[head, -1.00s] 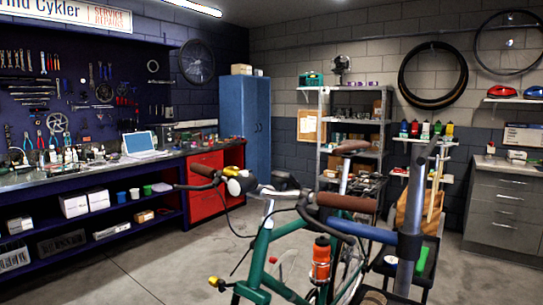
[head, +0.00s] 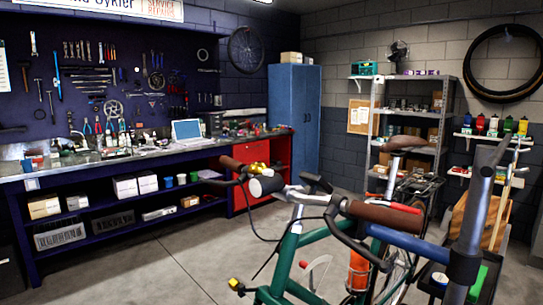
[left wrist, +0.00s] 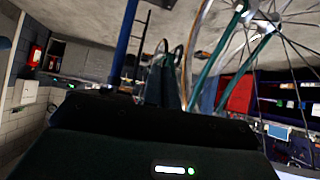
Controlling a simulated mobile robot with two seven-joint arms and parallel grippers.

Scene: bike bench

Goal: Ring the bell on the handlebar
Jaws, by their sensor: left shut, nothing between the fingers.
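The bike's handlebar (head: 330,198) is in the lower middle of the head view, with a brown grip (head: 383,215) at its near end. I cannot tell surely which piece is the bell. Neither gripper shows in the head view. In the left wrist view my left gripper (left wrist: 165,82) has its dark fingers together, with nothing seen between them. Part of the bike, a spoked wheel (left wrist: 285,50) and green tubes, shows beyond it at the upper right.
The workbench (head: 150,160) runs along the left wall. The floor (head: 150,265) left of the bike is clear. A metal shelf (head: 375,130) stands behind.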

